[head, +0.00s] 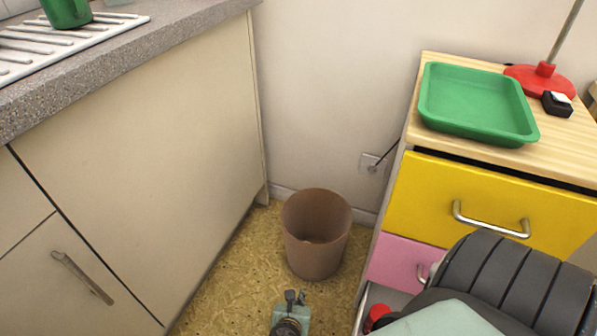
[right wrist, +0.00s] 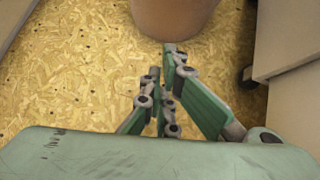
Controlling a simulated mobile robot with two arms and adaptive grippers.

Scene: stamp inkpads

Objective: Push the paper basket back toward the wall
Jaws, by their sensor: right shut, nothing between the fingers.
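The brown paper basket (head: 316,240) stands upright on the floor in the gap between the beige cabinet and the drawer unit, close to the back wall (head: 330,100). In the right wrist view the basket (right wrist: 172,16) shows at the top edge, just beyond my fingertips. My right gripper (head: 290,298) is low in front of the basket, shut and empty. In the right wrist view its fingers (right wrist: 163,62) point at the basket; I cannot tell whether they touch it. My left gripper is not in view.
The beige cabinet (head: 150,170) bounds the gap on the left. The drawer unit with a yellow drawer (head: 430,205) and a pink drawer (head: 397,262) bounds it on the right. A green tray (head: 475,100) lies on top. Bare floor (head: 225,285) shows left of the basket.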

